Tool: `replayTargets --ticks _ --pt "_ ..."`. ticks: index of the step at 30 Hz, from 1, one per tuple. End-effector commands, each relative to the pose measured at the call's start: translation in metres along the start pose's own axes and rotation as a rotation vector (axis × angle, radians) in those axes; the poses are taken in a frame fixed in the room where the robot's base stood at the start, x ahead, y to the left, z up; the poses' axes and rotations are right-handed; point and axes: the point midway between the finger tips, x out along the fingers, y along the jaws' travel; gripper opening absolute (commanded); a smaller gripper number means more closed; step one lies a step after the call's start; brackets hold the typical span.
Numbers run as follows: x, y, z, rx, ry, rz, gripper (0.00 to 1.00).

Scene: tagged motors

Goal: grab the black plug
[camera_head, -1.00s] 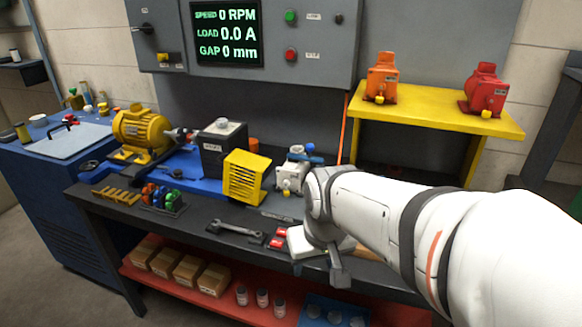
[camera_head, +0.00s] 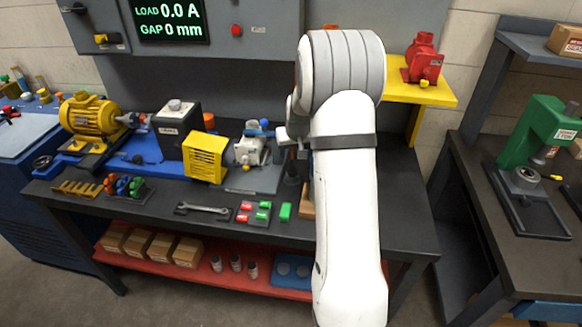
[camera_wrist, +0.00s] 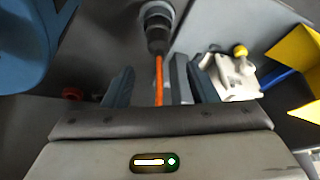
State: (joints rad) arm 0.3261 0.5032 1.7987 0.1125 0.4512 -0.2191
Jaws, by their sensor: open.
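The black plug (camera_wrist: 158,38) shows in the wrist view at top centre, a dark cylinder against a round grey piece. An orange cord (camera_wrist: 159,85) runs from it down between my fingers. My gripper (camera_wrist: 155,85) is open, with dark fingers on either side of the cord. The plug lies beyond the fingertips in the picture, and the fingers do not appear closed on it. In the head view my white arm stands upright in front of the bench and hides most of the gripper area. I cannot clearly make out the plug there.
A white pump (camera_head: 249,151) with a blue handle and a yellow guard (camera_head: 205,157) stand left of my arm. A wrench (camera_head: 203,210) and red and green blocks lie in front. A red motor (camera_head: 423,60) stands on the yellow shelf (camera_head: 435,95).

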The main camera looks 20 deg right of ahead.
Motion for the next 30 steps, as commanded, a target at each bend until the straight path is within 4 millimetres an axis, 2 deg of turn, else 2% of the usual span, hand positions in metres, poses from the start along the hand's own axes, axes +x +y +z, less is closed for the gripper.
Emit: replayTargets --ticks 15,25,30 --pt "0.059 0.001 0.005 0.000 -0.004 0.000 0.53" --pt "0.066 0.002 0.004 0.000 -0.001 0.001 0.53" --pt "0.065 0.002 0.005 0.001 -0.001 0.002 0.39"
